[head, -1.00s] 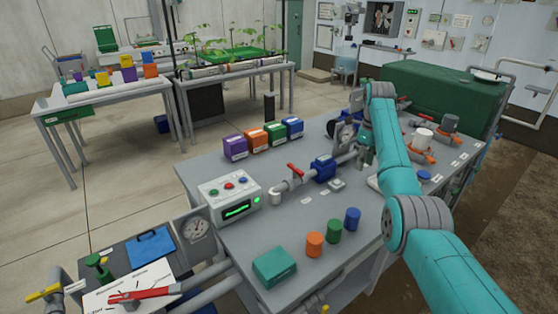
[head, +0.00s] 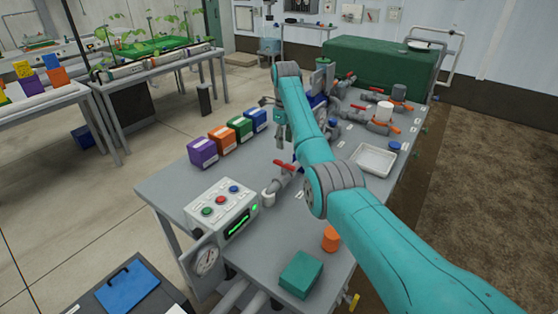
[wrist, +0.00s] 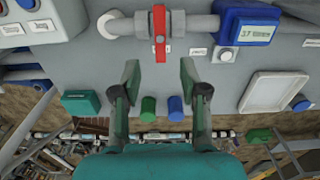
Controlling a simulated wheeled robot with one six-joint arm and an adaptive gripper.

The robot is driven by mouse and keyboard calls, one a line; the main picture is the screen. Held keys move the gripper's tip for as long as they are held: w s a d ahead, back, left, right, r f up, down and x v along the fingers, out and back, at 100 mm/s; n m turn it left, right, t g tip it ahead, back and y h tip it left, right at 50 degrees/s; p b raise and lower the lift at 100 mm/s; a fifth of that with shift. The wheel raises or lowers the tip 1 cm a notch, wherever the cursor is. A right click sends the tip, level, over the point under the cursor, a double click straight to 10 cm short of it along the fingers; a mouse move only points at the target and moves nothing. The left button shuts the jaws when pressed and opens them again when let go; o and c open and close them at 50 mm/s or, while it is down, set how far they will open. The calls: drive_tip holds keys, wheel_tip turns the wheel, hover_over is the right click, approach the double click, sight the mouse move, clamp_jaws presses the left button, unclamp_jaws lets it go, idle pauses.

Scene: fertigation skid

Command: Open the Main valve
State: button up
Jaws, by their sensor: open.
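A red-handled valve sits on a grey pipe; its red handle (wrist: 161,32) stands crosswise to the pipe in the wrist view. In the head view the same red handle (head: 285,166) is just right of the control box, partly close to my arm. Its label is too small to read, so I cannot confirm that it is the Main valve. My gripper (wrist: 160,76) is open and empty, its fingers either side of the handle's line but short of it. In the head view my gripper (head: 281,133) hangs above and behind the handle.
A blue flow meter (wrist: 246,26) sits on the pipe to the right. A control box (head: 221,208) stands left. Several coloured boxes (head: 203,151) line the far side. A white tray (head: 374,159), an orange cylinder (head: 330,239) and a teal box (head: 300,274) are on the bench.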

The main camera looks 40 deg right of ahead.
sight(284, 163)
wheel_tip(284, 163, down, 9)
drive_tip(key=shift+f, duration=0.15)
idle(0.4)
clamp_jaws()
